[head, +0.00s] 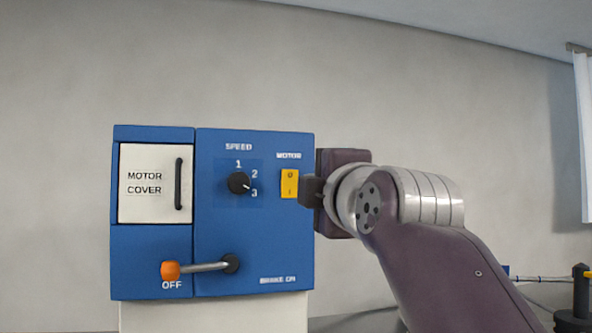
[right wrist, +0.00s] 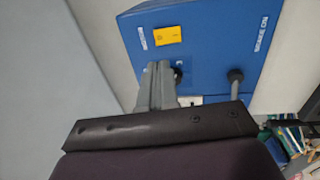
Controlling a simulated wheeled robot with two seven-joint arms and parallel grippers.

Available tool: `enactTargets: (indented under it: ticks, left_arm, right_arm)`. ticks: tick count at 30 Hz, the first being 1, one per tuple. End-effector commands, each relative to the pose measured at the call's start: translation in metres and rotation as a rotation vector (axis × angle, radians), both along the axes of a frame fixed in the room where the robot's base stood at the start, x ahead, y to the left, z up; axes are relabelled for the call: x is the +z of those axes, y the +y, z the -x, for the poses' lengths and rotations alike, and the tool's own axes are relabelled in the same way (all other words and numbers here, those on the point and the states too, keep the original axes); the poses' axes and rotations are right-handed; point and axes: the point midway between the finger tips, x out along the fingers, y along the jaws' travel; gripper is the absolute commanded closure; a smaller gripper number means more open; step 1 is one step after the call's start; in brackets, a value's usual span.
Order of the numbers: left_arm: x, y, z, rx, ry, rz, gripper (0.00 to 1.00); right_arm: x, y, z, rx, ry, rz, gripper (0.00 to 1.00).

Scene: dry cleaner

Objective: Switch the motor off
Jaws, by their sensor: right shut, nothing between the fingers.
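The yellow motor switch (head: 290,183), marked 0 above and I below, sits under the MOTOR label on the blue control box (head: 215,225). It also shows in the right wrist view (right wrist: 168,35). I cannot tell which side of it is pressed in. My right gripper (head: 308,190) is shut and empty, close to the switch's right edge. In the right wrist view its fingers (right wrist: 160,70) point at the panel beside the switch. I cannot tell whether they touch the panel. My left gripper is not in view.
A black speed knob (head: 238,183) points towards 3. A brake lever with an orange end (head: 171,271) lies over the OFF label. A white motor cover (head: 155,184) with a black handle is closed at left. The wall behind is bare.

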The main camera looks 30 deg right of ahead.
Motion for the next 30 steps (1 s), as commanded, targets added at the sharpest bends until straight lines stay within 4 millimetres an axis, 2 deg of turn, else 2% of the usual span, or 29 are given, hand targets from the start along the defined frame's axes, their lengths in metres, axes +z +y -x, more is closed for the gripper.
enactTargets:
  ticks: [1, 9, 15, 21, 30]
  left_arm:
    - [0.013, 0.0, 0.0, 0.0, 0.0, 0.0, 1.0]
    - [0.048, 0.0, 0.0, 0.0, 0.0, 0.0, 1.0]
    - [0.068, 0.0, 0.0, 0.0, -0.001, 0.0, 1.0]
    - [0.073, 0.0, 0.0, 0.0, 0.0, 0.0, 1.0]
    - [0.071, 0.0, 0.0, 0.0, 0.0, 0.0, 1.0]
  right_arm:
    - [0.008, -0.003, -0.011, 0.001, 0.005, -0.002, 1.0]
    - [0.015, -0.016, -0.068, 0.0, 0.004, -0.002, 1.0]
    - [0.018, -0.023, -0.096, -0.001, 0.001, -0.003, 1.0]
    - [0.015, -0.026, -0.107, -0.002, 0.0, 0.0, 1.0]
    - [0.014, -0.026, -0.107, -0.002, -0.001, -0.001, 1.0]
